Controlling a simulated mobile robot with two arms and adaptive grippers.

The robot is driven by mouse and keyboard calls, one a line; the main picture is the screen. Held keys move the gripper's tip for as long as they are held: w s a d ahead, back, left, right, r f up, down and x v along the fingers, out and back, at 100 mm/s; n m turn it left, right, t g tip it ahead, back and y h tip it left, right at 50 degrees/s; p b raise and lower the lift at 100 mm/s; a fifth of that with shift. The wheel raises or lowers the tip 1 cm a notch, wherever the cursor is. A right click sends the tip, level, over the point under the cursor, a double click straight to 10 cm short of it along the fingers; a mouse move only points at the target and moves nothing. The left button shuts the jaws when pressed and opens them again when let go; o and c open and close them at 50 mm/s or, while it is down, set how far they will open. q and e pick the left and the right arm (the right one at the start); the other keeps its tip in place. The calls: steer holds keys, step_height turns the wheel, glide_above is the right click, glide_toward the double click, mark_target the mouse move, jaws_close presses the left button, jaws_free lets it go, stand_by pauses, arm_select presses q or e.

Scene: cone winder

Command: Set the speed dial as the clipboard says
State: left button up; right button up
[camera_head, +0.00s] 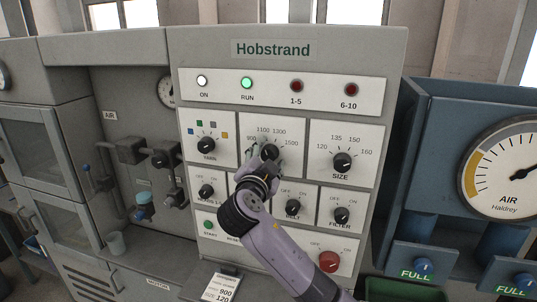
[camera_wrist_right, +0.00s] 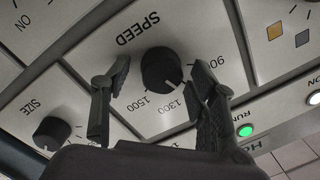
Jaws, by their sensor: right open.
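The black speed dial (camera_head: 269,151) sits on the Hobstrand panel below the 900–1500 marks. In the right wrist view the speed dial (camera_wrist_right: 160,68) has a white mark that appears to point toward 1300; the 1100 label is hidden by a finger. My right gripper (camera_head: 266,166) is at the dial. In the right wrist view the right gripper (camera_wrist_right: 162,80) has its two fingers apart, one on each side of the knob; I cannot tell whether they touch it. The clipboard (camera_head: 221,288), at the bottom, shows 900 above 120. My left gripper is out of view.
The size dial (camera_head: 342,163) is to the right and another selector dial (camera_head: 206,145) to the left. Small off/on knobs, such as the filter knob (camera_head: 341,215), sit below. A large red knob (camera_head: 329,262) is at lower right. The green run lamp (camera_head: 246,83) is lit.

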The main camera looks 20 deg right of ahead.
steer(key=shift+c, duration=0.3)
steer(key=shift+c, duration=0.7)
steer(key=c, duration=1)
steer(key=n+b, duration=0.4)
steer(key=b, duration=0.1)
steer(key=shift+a, duration=0.1)
steer(key=shift+n+g, duration=0.3)
steer(key=shift+n, duration=1.7)
